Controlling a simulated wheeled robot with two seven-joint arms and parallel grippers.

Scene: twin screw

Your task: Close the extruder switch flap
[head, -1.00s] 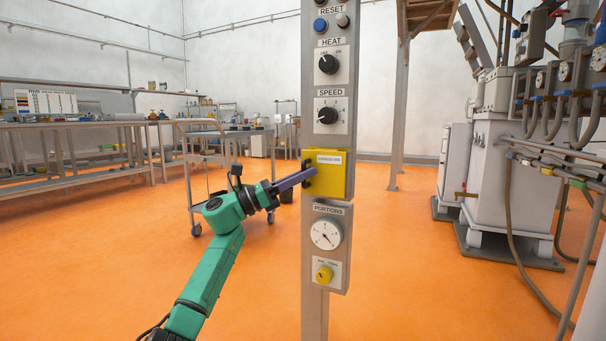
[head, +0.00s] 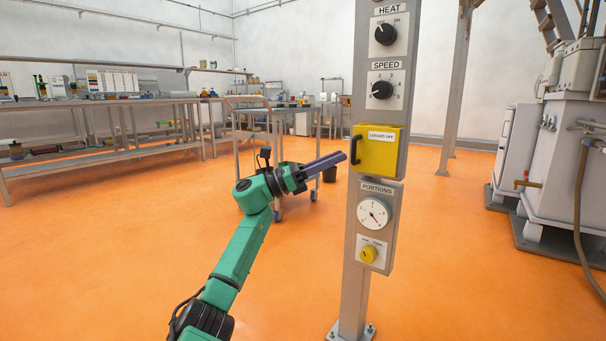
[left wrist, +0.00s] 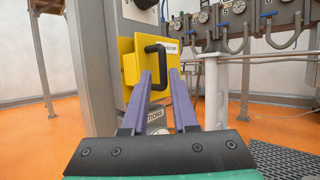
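The yellow extruder switch flap (head: 378,153) is on the grey control post, with a black handle (head: 355,149) on its left side and a white label. It also shows in the left wrist view (left wrist: 148,42), with its handle (left wrist: 160,50) upright and another yellow surface (left wrist: 130,68) behind it to the left. I cannot tell whether the flap is fully flush. My left gripper (head: 343,157) points at the handle from the left. In the left wrist view its two purple fingers (left wrist: 160,78) are apart and empty, with the handle beyond their tips. My right gripper is not in view.
The grey post (head: 356,270) carries HEAT and SPEED knobs above the flap and a PORTIONS dial (head: 373,213) below. A metal trolley (head: 245,135) and workbenches stand behind to the left. White machinery stands at the right. The orange floor around the post is clear.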

